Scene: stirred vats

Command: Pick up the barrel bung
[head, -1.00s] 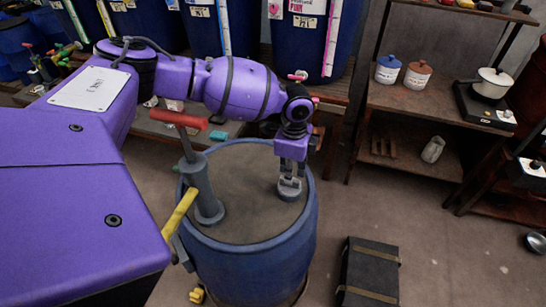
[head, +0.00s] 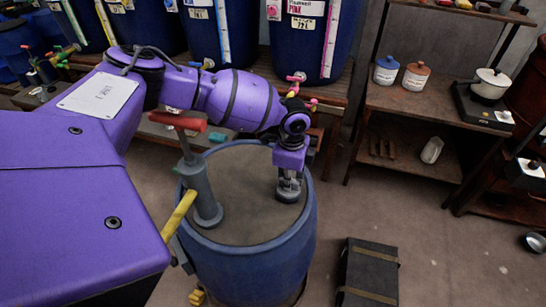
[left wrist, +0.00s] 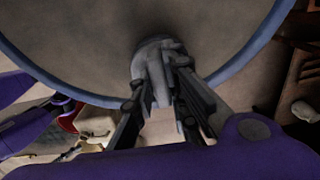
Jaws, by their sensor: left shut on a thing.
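The barrel bung (left wrist: 155,62) shows in the left wrist view as a pale grey, rounded piece at the barrel top, between my fingertips. My left gripper (head: 289,188) points down at the right part of the top of the blue barrel (head: 250,262). In the left wrist view my left gripper (left wrist: 163,80) is shut on the bung, whose sides are partly covered by the fingers. My right gripper is not in view.
A grey pump (head: 203,190) with a red handle stands on the left of the barrel top, close to my arm. A black case (head: 368,274) lies on the floor to the right. A wooden shelf (head: 420,103) with jars stands behind. Large blue vats (head: 305,40) line the back.

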